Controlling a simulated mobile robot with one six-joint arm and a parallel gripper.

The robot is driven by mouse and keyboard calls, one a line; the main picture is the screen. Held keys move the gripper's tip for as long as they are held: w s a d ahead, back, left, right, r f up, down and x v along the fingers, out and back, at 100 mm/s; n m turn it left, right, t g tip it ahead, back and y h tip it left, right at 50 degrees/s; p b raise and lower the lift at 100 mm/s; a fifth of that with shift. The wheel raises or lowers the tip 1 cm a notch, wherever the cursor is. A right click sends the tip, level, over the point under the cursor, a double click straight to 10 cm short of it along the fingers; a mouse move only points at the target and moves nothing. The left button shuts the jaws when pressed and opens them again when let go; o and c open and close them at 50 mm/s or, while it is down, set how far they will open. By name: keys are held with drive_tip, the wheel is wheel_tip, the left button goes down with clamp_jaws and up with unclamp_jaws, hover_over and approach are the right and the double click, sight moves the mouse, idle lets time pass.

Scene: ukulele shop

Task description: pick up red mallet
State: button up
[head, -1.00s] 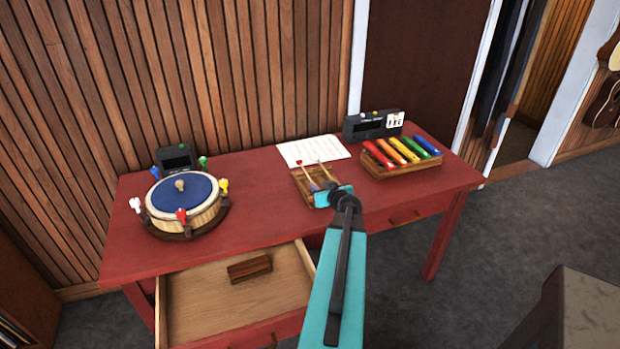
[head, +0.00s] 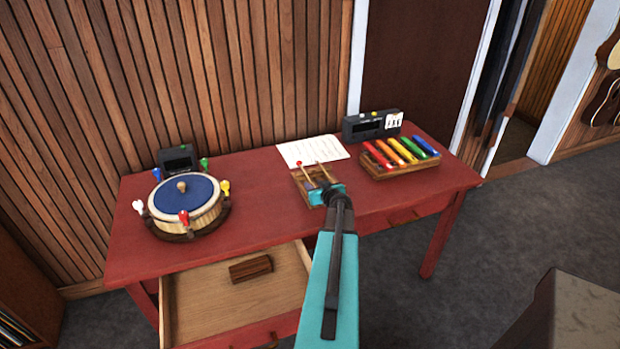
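The red mallet (head: 304,172) has a small red head and a light stick. It lies in a shallow wooden tray (head: 297,180) near the middle of the red table. A second light stick (head: 325,172) lies to its right in the same tray. My gripper (head: 325,193) is at the front right part of the tray, seen from behind. Its teal body hides the lower ends of both sticks and part of the tray. I cannot see its fingertips clearly, nor whether they touch anything.
On the red table (head: 255,190), a blue-topped drum (head: 200,190) with coloured pegs stands left, a black device (head: 178,158) behind it. A sheet (head: 300,150) lies behind the tray. Coloured bars (head: 400,152) and another black device (head: 362,127) are right. An open drawer (head: 205,300) holds a brown block (head: 250,268).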

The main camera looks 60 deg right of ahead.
idle(0.4)
clamp_jaws()
drive_tip(key=shift+r, duration=0.15)
drive_tip(key=shift+r+b, duration=0.5)
drive_tip(key=shift+r, duration=0.25)
drive_tip(key=shift+r+b, duration=0.4)
drive_tip(key=shift+r, duration=0.45)
drive_tip(key=s+a+b, duration=0.2)
drive_tip(key=s+b, duration=0.1)
drive_tip(key=s, duration=0.4)
drive_tip(key=s+a+r+b, duration=0.1)
drive_tip(key=s+b, duration=0.2)
drive_tip(key=s, duration=0.5)
drive_tip(key=shift+s+a+r, duration=0.25)
drive_tip(key=shift+s+a, duration=0.05)
drive_tip(key=shift+a, duration=0.1)
drive_tip(key=shift+s, duration=0.15)
